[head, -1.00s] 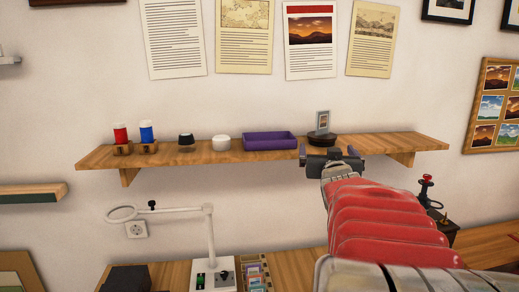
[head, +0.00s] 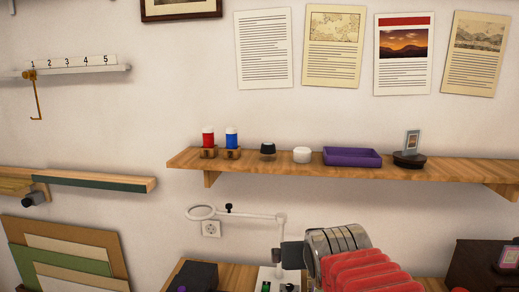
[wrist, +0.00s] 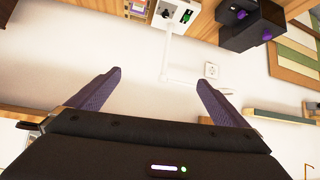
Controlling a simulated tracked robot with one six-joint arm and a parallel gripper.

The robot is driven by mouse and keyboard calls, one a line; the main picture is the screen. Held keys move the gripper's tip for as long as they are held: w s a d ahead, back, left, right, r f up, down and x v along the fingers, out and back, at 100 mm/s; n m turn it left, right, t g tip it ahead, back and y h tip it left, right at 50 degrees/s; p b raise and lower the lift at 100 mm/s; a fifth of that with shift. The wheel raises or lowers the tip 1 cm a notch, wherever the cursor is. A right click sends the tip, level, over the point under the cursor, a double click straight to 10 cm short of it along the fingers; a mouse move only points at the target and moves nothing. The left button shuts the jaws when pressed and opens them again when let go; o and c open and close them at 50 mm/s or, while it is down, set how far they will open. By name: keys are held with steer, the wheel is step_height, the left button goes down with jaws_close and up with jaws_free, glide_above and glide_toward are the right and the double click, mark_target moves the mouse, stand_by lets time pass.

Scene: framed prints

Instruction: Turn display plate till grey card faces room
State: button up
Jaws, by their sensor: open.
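The display plate (head: 409,160) is a dark round disc near the right part of the wall shelf. A small upright card (head: 413,142) with a grey border and a small brownish picture stands on it; its other side is hidden. My gripper's two purple-grey fingers (wrist: 160,79) are spread apart and empty in the wrist view, facing the wall and the white lamp arm. In the head view my red arm reaches in at the lower right, with the gripper end below the shelf and well away from the plate.
A purple tray (head: 352,156) stands just left of the plate, with a white pot (head: 302,155) and a dark knob (head: 268,152) further left. Below, a white ring lamp (head: 250,215) stands beside my gripper. The shelf right of the plate is clear.

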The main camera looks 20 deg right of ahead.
steer(key=s+a+f+n+g+y, duration=0.2)
steer(key=s+a+f, duration=0.2)
steer(key=s+a, duration=0.2)
steer(key=s+a+f+n+g+y, duration=0.2)
steer(key=s+a+f, duration=0.2)
steer(key=a, duration=0.5)
steer(key=shift+s+a+f, duration=0.15)
steer(key=shift+s+a, duration=0.15)
steer(key=shift+s, duration=0.95)
